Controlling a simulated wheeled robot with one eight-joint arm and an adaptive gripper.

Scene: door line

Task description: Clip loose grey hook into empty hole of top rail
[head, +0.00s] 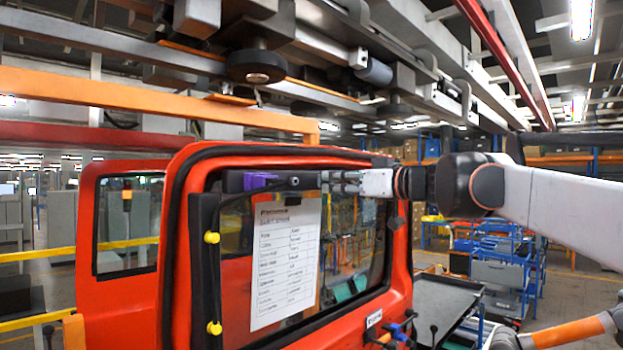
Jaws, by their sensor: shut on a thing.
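The top rail (232,182) is a black bar across the upper part of the red door's window opening. A purple hook (260,181) sits on it towards the left. My gripper (328,181) reaches in from the right, level with the rail, with its fingertips at or very near the rail's right part. It is shut on a small piece, which I take to be the grey hook; it is mostly hidden by the fingers. A small dark round feature (294,181) shows on the rail just left of the fingertips. I cannot tell whether the hook touches the rail.
A printed sheet (286,262) hangs below the rail. The left upright rail (206,285) carries yellow hooks (211,238). Blue hooks (397,331) show at the door's lower right. A grey cart (447,300) stands behind. An overhead conveyor (300,50) runs above the door.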

